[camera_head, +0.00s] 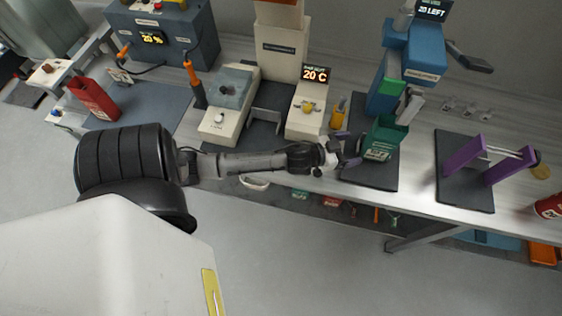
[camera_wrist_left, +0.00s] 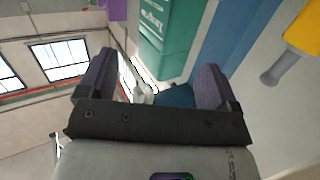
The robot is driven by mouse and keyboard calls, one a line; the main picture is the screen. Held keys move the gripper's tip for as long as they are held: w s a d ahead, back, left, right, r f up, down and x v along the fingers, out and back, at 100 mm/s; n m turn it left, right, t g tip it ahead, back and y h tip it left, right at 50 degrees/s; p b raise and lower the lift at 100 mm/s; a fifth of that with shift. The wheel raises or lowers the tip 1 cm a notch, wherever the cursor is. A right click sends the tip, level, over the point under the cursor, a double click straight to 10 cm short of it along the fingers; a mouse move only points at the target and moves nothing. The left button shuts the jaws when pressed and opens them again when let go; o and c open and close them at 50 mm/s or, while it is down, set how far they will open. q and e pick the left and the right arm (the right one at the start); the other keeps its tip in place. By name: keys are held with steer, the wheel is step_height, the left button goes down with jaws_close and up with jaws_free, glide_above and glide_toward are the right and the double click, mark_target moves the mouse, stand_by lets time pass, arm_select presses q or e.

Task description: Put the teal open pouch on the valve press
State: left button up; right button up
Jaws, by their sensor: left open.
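The teal open pouch (camera_head: 384,136) stands upright on a dark mat (camera_head: 370,178) at the right-centre of the bench, with a pale label on its front. It also shows in the left wrist view (camera_wrist_left: 168,40), ahead of the fingers. My left gripper (camera_head: 347,148) is open just left of the pouch, its fingers pointing towards it; I cannot tell whether they touch. It shows in the wrist view (camera_wrist_left: 152,84) with its fingers spread. I cannot read which machine is the valve press: a blue one (camera_head: 412,62) stands behind the pouch, a beige one (camera_head: 283,48) to the left.
A purple stand (camera_head: 463,154) sits on another mat to the right. A yellow bottle-like item (camera_head: 338,112) stands behind the gripper. A red pouch (camera_head: 94,97) stands far left near a blue-grey control box (camera_head: 165,40). The bench's front edge runs below my left arm.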

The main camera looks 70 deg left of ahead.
arm_select(q)
steer(key=s+d+f+g, duration=0.1)
steer(key=s+d+g, duration=0.3)
steer(key=s, duration=0.4)
steer(key=s+d+f+g, duration=0.1)
steer(key=s+d+g, duration=0.3)
steer(key=s, duration=0.5)
steer(key=s+d+f+m+g, duration=0.1)
steer(key=s+d+g, duration=0.4)
steer(key=s, duration=0.3)
steer(key=shift+s+f, duration=0.15)
steer(key=shift+s, duration=0.15)
steer(key=shift+c, duration=0.2)
